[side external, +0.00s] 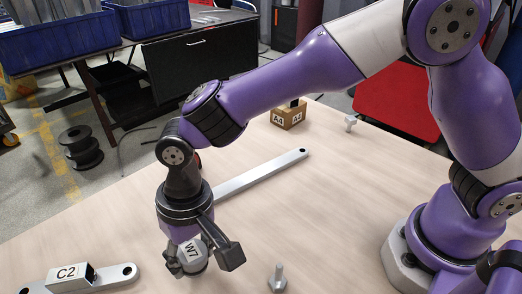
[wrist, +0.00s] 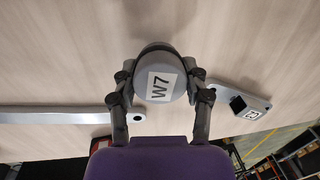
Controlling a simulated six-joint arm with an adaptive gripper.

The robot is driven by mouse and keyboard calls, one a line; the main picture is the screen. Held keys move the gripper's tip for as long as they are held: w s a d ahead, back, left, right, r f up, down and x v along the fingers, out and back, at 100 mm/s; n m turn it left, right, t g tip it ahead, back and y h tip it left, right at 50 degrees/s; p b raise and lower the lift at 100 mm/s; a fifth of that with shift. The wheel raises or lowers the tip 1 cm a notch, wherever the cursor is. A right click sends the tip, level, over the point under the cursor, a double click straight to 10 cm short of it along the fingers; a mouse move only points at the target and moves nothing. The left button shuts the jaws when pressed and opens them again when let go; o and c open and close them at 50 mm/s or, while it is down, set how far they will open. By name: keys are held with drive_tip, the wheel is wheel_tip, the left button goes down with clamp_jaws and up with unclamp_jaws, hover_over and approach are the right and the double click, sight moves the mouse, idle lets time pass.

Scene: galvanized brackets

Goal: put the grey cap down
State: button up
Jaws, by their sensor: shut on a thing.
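The grey cap (side external: 190,258) is a rounded piece with a white label reading W7. It is between the fingers of my gripper (wrist: 160,88), which is shut on it. In the wrist view the cap (wrist: 157,62) fills the space between both fingers, with its label facing the camera. In the side view my gripper points down over the front left of the table, and one finger shows to the right of the cap. I cannot tell whether the cap touches the table.
A bracket (side external: 120,274) labelled C2 lies left of my gripper. A long flat bar (side external: 262,174) lies behind it. A small metal post (side external: 277,280) stands to the right, another (side external: 350,122) farther back near a brown box (side external: 288,115). The table (side external: 310,215) right of my gripper is mostly clear.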

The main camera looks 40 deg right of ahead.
sight(196, 263)
drive_tip(key=shift+f, duration=1.4)
drive_tip(key=shift+f, duration=0.2)
drive_tip(key=o, duration=1.2)
drive_tip(key=shift+r, duration=0.15)
